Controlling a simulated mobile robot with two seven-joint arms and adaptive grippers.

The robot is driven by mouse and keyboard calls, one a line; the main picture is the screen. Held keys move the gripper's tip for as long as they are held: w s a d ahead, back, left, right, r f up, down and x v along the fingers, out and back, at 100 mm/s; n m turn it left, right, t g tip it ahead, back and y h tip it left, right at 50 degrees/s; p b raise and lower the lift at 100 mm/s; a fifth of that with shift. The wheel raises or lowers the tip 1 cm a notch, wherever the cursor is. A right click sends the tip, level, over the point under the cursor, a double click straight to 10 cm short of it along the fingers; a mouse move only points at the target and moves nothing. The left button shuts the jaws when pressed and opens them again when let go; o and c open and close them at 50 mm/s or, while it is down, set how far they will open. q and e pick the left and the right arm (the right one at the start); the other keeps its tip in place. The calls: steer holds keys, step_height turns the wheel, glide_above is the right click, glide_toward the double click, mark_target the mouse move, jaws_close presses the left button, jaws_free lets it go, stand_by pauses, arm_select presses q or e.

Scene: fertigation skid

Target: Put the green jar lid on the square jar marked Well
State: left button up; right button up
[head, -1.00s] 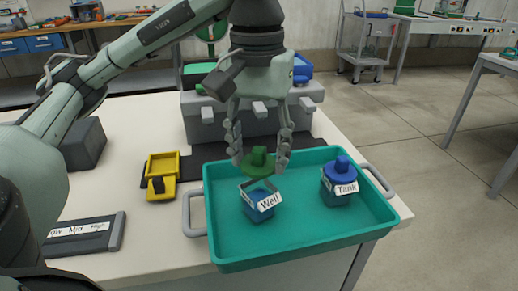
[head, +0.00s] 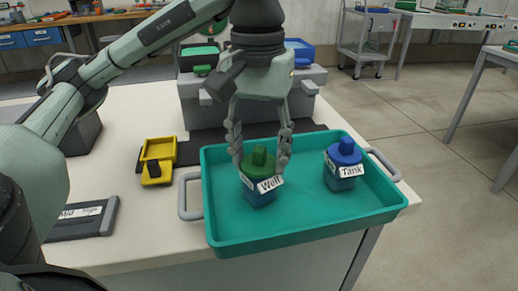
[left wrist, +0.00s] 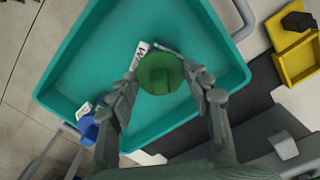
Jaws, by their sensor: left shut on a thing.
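The square jar marked Well (head: 260,194) stands in the teal tray (head: 300,231), its white label facing me. The green jar lid (head: 259,165) is at the jar's mouth and covers it; I cannot tell if it is fully seated. My left gripper (head: 260,157) points down from above, shut on the lid with one finger on each side. In the left wrist view the round green lid (left wrist: 161,74) lies between the fingertips (left wrist: 160,80) and hides most of the jar; the Well label (left wrist: 140,54) shows beside it. My right gripper is not in view.
A blue-lidded jar marked Tank (head: 343,166) stands right of the Well jar in the tray. Yellow open bins (head: 157,160) and a grey labelled block (head: 84,217) are on the white table at left. A grey housing (head: 196,107) stands behind the tray.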

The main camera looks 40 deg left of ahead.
arm_select(q)
steer(key=shift+f, duration=0.1)
steer(key=o, duration=1)
step_height(320, 180, up, 5)
steer(key=p, duration=0.4)
steer(key=shift+f, duration=0.1)
steer(key=shift+r+p, duration=0.7)
steer(key=shift+r, duration=0.45)
